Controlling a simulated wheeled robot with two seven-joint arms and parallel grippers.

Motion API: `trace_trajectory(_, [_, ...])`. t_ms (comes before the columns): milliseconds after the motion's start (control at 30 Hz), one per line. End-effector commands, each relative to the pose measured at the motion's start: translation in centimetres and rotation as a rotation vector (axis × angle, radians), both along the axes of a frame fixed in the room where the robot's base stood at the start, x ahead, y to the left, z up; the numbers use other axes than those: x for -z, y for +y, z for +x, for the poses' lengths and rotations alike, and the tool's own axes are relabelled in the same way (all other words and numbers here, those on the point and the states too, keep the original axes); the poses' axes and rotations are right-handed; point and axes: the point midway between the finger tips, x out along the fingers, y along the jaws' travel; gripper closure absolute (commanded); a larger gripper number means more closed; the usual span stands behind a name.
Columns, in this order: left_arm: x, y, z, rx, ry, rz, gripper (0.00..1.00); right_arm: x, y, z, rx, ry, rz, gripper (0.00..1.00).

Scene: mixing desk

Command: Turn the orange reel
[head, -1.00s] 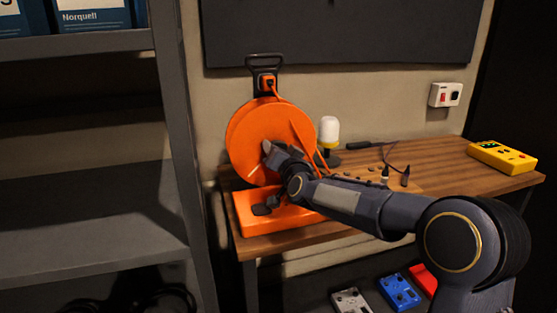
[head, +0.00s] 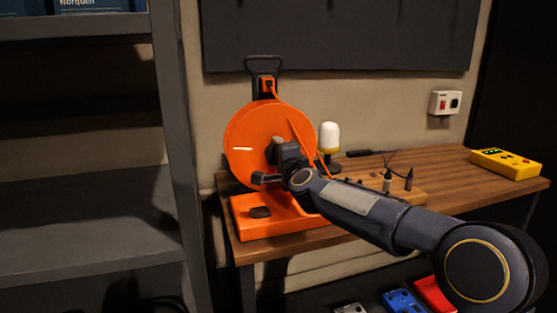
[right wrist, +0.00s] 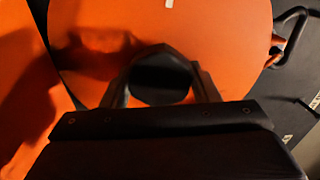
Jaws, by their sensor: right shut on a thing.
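The orange reel (head: 250,130) stands upright on its orange base (head: 280,222) at the left end of the wooden desk. A short white mark (head: 242,149) shows on the left of its face. My right gripper (head: 270,162) is at the lower middle of the face. In the right wrist view its fingers (right wrist: 160,88) are closed around a dark, rounded knob (right wrist: 160,82) in front of the reel's face (right wrist: 220,40). The gripper hides the knob in the head view. My left gripper is out of view.
A dark pad (head: 260,212) sits on the base. A white-topped lamp (head: 329,138) stands right of the reel. A yellow device (head: 505,164) lies at the desk's right. A grey shelf (head: 90,235) stands close on the left.

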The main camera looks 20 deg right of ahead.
Motion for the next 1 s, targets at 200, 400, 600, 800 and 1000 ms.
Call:
trace_trajectory(200, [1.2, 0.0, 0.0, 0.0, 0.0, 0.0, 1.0, 0.4, 0.0, 0.0, 0.0, 0.008, 0.208, 0.86])
trace_trajectory(400, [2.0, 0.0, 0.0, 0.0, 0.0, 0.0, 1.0, 0.4, 0.0, 0.0, 0.0, 0.015, 0.398, 0.86])
trace_trajectory(600, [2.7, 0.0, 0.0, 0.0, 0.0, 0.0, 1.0, 0.5, 0.0, 0.0, 0.001, 0.022, 0.587, 0.86])
trace_trajectory(800, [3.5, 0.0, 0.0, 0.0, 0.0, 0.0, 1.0, 0.5, 0.1, 0.0, 0.0, 0.029, 0.775, 0.86])
trace_trajectory(1000, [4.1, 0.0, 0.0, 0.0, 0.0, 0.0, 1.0, 0.6, 0.1, 0.0, 0.001, 0.036, 0.949, 0.86])
